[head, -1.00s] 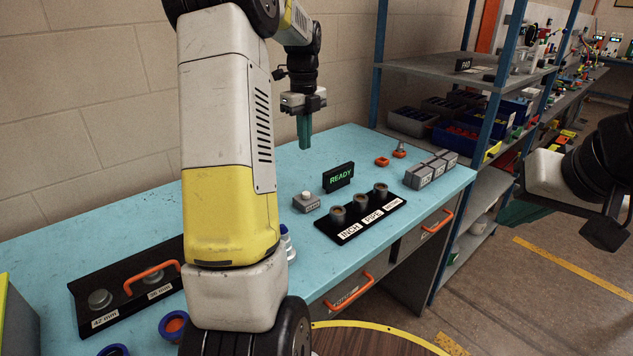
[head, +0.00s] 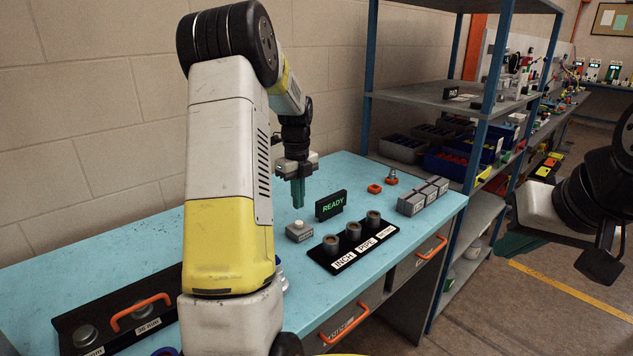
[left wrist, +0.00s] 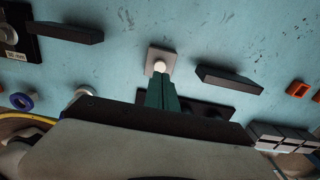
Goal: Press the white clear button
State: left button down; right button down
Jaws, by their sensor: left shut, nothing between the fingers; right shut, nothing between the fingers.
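The white clear button (head: 298,224) sits on top of a small grey box (head: 300,235) on the blue table. It also shows in the left wrist view (left wrist: 159,67), on its square grey box, just beyond the fingertips. My left gripper (head: 298,204) has its green fingers shut, empty, and pointing down. It is above the button, with a small gap that I cannot measure exactly. In the left wrist view the fingers (left wrist: 160,80) line up with the button. My right gripper (head: 508,246) is partly in view at the right, clear of the table, shut and empty.
A black sign reading READY (head: 331,205) stands close right of the button box. A black tray with several grey sockets (head: 352,238) lies in front. Grey blocks (head: 422,196) and orange parts (head: 375,188) sit further right. A rack with an orange handle (head: 141,309) lies at left.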

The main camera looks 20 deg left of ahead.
aim_at(299, 222)
pick_arm(q)
notch_tip(299, 222, down, 5)
jog(key=shift+r, duration=0.1)
dwell(0.4)
